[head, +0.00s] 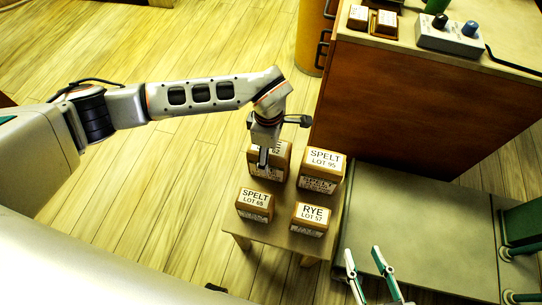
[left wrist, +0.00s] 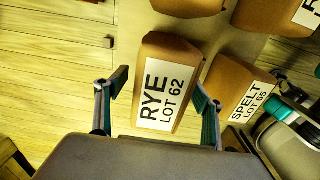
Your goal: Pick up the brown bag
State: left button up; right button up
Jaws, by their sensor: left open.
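Several brown bags with white labels stand on a small table (head: 285,236). The bag labelled RYE LOT 62 (left wrist: 172,50) lies between the open fingers of my left gripper (left wrist: 160,86) in the left wrist view; the right finger is close to its side. In the head view this bag (head: 283,163) is partly hidden by my left gripper (head: 265,155), which is above it. The other bags are SPELT LOT 95 (head: 322,172), SPELT LOT 65 (head: 255,205) and RYE LOT 57 (head: 311,219). My right gripper (head: 365,255) is open and empty at the lower right.
A brown cabinet (head: 400,110) stands behind and right of the table, with a grey control box (head: 450,36) and small labelled blocks (head: 372,20) on top. A grey-green platform (head: 410,225) lies to the right. Wooden floor (head: 190,185) is clear on the left.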

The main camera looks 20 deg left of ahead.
pick_arm(q)
notch_tip(320, 180, down, 3)
jog(key=shift+s+f+b, duration=0.1)
jog(key=shift+b, duration=0.25)
grip_shut()
jog(key=shift+d+r, duration=0.1)
jog(key=shift+r, duration=0.1)
pick_arm(e)
jog(key=shift+w+a+r, duration=0.4)
jog(key=shift+a+r, duration=0.1)
jog(key=shift+a, duration=0.05)
